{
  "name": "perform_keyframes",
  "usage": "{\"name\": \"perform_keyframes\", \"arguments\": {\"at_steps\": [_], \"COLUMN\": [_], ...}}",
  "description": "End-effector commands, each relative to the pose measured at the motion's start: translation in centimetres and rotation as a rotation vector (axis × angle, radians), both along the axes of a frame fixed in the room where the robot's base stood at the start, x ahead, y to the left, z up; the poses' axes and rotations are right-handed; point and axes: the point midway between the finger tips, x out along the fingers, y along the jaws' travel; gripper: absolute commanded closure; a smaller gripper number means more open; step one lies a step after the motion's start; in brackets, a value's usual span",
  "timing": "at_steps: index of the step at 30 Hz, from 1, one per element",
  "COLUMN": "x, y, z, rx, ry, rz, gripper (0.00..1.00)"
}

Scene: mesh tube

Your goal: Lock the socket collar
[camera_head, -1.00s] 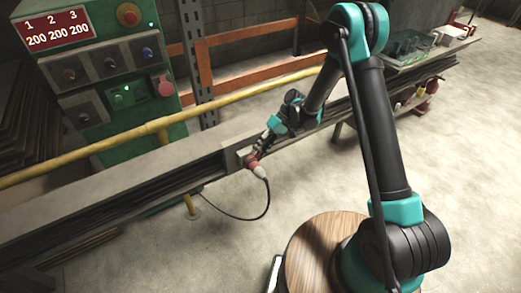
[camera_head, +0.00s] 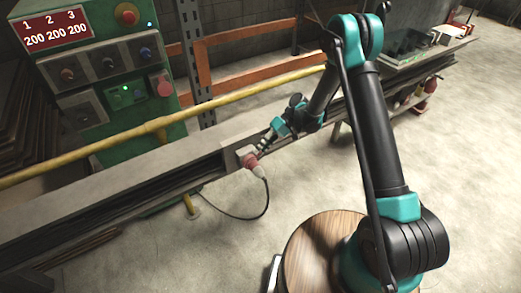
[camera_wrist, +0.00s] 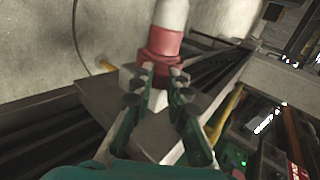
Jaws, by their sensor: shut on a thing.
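The socket (camera_head: 244,152) is a pale box on the side of the long grey beam, with a red collar (camera_head: 251,161) on it. In the wrist view the red collar (camera_wrist: 160,46) sits between the white plug (camera_wrist: 171,13) and the pale socket (camera_wrist: 131,75). The white plug (camera_head: 259,171) also shows in the head view, with a dark cable hanging from it. My gripper (camera_head: 262,149) is at the collar's upper right. In the wrist view my gripper (camera_wrist: 162,72) has both fingertips at the collar's near edge, shut on it. The exact contact is partly hidden by the fingers.
The grey beam (camera_head: 120,190) runs across the scene, with a yellow rail (camera_head: 100,146) behind it. A green control cabinet (camera_head: 112,75) stands at the back left, its display reading 200 three times. A bench (camera_head: 420,55) with items is at the back right. Open floor lies in front.

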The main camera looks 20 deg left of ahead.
Motion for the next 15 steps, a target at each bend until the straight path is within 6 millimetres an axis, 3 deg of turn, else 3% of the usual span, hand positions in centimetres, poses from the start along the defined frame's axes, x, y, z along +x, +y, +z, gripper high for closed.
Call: {"name": "perform_keyframes", "arguments": {"at_steps": [2,3,8,15], "x": [0.03,0.03,0.03,0.03], "y": [-0.04,-0.04,-0.04,-0.02], "z": [-0.06,-0.06,-0.05,-0.02], "rx": [-0.002,-0.002,-0.002,-0.001], "ry": [-0.001,-0.001,-0.001,-0.002], "rz": [-0.001,-0.001,-0.001,0.000], "gripper": [1.00,0.84,0.64,0.64]}}
